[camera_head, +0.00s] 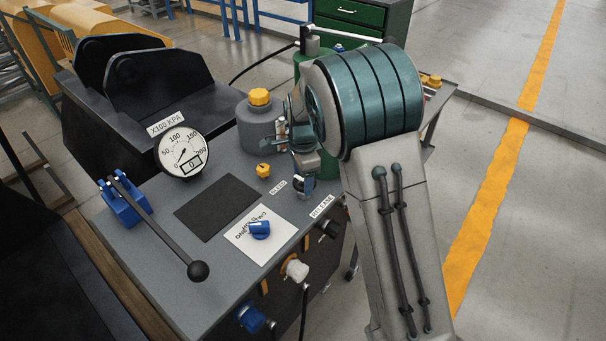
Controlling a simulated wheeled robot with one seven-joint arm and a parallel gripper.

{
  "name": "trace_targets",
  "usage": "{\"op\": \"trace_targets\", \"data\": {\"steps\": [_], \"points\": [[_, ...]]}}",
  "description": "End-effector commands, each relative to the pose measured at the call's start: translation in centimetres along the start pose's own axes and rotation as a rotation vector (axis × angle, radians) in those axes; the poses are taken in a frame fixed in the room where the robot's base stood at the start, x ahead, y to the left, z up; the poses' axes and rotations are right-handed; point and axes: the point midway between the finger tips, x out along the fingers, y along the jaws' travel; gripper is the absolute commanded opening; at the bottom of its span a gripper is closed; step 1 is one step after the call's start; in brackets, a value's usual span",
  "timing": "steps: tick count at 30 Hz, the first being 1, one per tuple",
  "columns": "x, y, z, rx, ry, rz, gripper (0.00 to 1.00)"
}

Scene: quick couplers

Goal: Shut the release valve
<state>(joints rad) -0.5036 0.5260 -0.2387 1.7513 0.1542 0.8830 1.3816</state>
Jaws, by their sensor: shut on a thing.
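My gripper (302,183) reaches down to the grey bench top near its right edge, just behind the white RELEASE label (322,205). Its jaws are shut at the place of the release valve. The valve itself is hidden behind the fingers, so its handle angle cannot be told. The round gauge (183,152), marked x100 kPa, stands at the back left of the bench, and its small display appears to read 0.
A yellow knob (263,170) stands left of my gripper, near the BLEED label (278,187). A blue selector knob (260,229) sits on a white plate. A long black lever (160,230) crosses the left side. A grey tank (258,125) stands behind. Couplers (295,269) line the front.

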Motion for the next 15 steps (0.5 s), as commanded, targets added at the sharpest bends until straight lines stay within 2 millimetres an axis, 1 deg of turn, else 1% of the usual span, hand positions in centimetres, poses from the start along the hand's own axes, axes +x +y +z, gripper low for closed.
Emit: {"op": "trace_targets", "data": {"steps": [1, 6, 15], "points": [[-0.24, -0.13, -0.03, 0.019, 0.001, -0.004, 0.36], [-0.19, -0.17, 0.00, 0.064, 0.001, -0.005, 0.36], [-0.16, -0.18, -0.01, 0.087, 0.000, -0.005, 0.36]]}}
